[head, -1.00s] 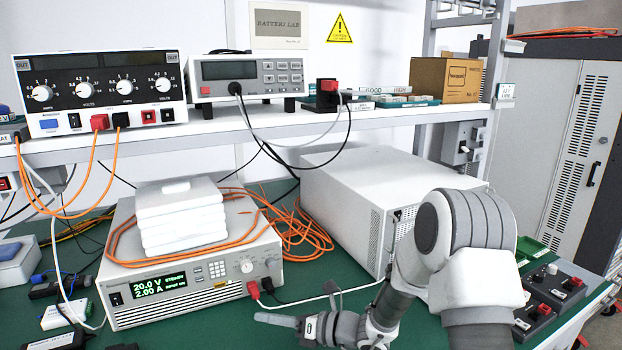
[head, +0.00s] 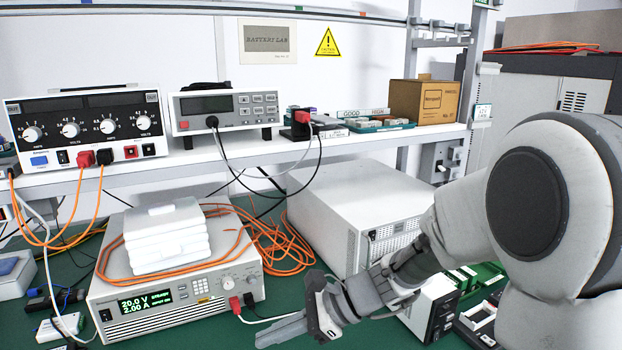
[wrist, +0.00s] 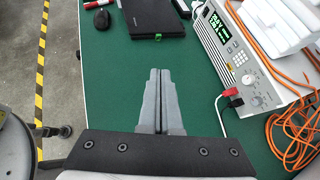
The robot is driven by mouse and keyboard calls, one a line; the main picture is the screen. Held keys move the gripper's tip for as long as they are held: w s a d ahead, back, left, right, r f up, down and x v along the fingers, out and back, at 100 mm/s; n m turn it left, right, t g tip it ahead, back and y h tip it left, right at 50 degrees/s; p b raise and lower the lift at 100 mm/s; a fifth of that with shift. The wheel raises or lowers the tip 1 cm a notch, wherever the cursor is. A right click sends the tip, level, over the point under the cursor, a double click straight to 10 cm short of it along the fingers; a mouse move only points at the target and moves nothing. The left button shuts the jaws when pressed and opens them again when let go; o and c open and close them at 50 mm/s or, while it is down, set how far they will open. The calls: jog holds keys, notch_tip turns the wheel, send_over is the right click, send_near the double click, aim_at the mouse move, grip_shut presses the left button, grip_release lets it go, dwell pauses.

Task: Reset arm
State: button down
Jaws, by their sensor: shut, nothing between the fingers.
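My gripper (head: 283,329) shows at the bottom centre of the head view, in front of the right end of the power supply. In the wrist view my gripper (wrist: 160,75) points up the picture over the green bench top. Its two fingers lie together, shut, with nothing between them. My arm reaches in from the right of the head view and covers part of the bench there.
A power supply (head: 130,305) carries white blocks (head: 166,238) and orange cables (head: 283,244). A large grey unit (head: 335,222) stands behind my arm. In the wrist view, a black laptop-like case (wrist: 153,18) lies ahead; bare green bench (wrist: 115,80) lies left of the fingers.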

jog(key=s+d+r+n+t+h+p, duration=0.2)
jog(key=s+d+r+n+h+p, duration=0.3)
jog(key=d+r, duration=0.5)
jog(key=s+d+r+n+t+h+p, duration=0.3)
jog(key=s+d+r+n+h+p, duration=0.3)
jog(key=s+d+r+n, duration=0.3)
notch_tip(320, 180, up, 2)
jog(key=shift+d+r+n+t+h+p, duration=0.1)
jog(key=shift+d+n+t+h+p, duration=0.2)
jog(key=shift+d+n+p, duration=0.45)
jog(key=shift+n, duration=0.25)
